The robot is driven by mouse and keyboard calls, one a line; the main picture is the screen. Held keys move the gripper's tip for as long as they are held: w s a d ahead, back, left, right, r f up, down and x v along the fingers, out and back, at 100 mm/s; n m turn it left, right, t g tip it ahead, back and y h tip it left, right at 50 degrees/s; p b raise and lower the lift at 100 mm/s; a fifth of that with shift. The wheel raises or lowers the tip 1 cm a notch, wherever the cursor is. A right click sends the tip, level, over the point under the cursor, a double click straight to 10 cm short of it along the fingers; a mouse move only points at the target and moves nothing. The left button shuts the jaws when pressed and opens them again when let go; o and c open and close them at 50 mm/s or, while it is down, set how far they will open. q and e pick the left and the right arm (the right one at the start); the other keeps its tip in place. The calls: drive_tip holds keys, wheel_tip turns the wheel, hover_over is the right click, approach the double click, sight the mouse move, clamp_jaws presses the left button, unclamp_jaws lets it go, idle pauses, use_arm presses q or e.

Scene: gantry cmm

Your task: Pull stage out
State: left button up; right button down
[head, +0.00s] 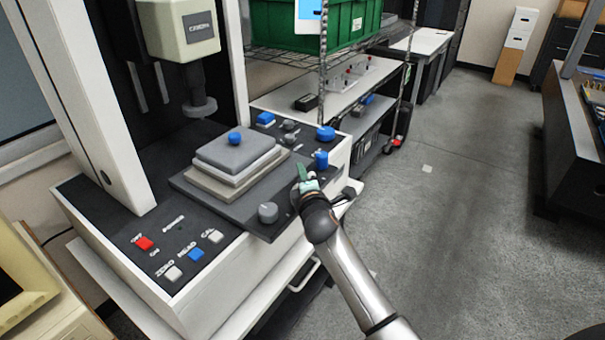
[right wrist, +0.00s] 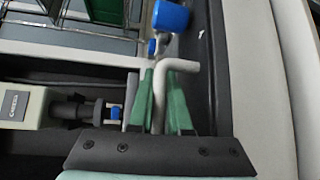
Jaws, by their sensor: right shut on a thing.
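The stage (head: 222,204) is a dark flat plate on the measuring machine, carrying a stack of grey and beige plates (head: 243,161) with a blue knob on top. A grey round knob (head: 268,212) sits near its front corner. My right gripper (head: 304,177) is at the stage's right edge. In the right wrist view its green fingers (right wrist: 161,100) are shut around a pale grey bent handle (right wrist: 181,66). In the head view the gripper hides this handle, so how it joins the stage cannot be told. My left gripper is out of view.
The machine's grey-white head and probe (head: 198,82) hang above the stage's back. Red, blue and white buttons (head: 195,253) lie on the front left panel. Blue knobs (head: 325,133) stand behind the gripper. A wire shelf with a green crate (head: 290,27) is behind.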

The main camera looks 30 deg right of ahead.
drive_tip(key=shift+f, duration=0.15)
drive_tip(key=c, duration=1.2)
unclamp_jaws()
drive_tip(key=shift+w, duration=0.1)
drive_tip(key=shift+o, duration=0.2)
drive_tip(key=v, duration=1.2)
drive_tip(key=shift+s+a, duration=0.15)
drive_tip(key=shift+s, duration=0.15)
drive_tip(key=s+a+f+m+g+y, duration=0.3)
drive_tip(key=s+f+m, duration=0.4)
drive_tip(key=s+f, duration=0.5)
drive_tip(key=s+a+f+m+g+y, duration=0.3)
drive_tip(key=s+a+f+m, duration=0.2)
drive_tip(key=s+f, duration=0.7)
wheel_tip(320, 180, down, 2)
drive_tip(key=shift+a+f+m+y, duration=0.15)
drive_tip(key=shift+a+m+y, duration=0.15)
drive_tip(key=shift+m, duration=0.9)
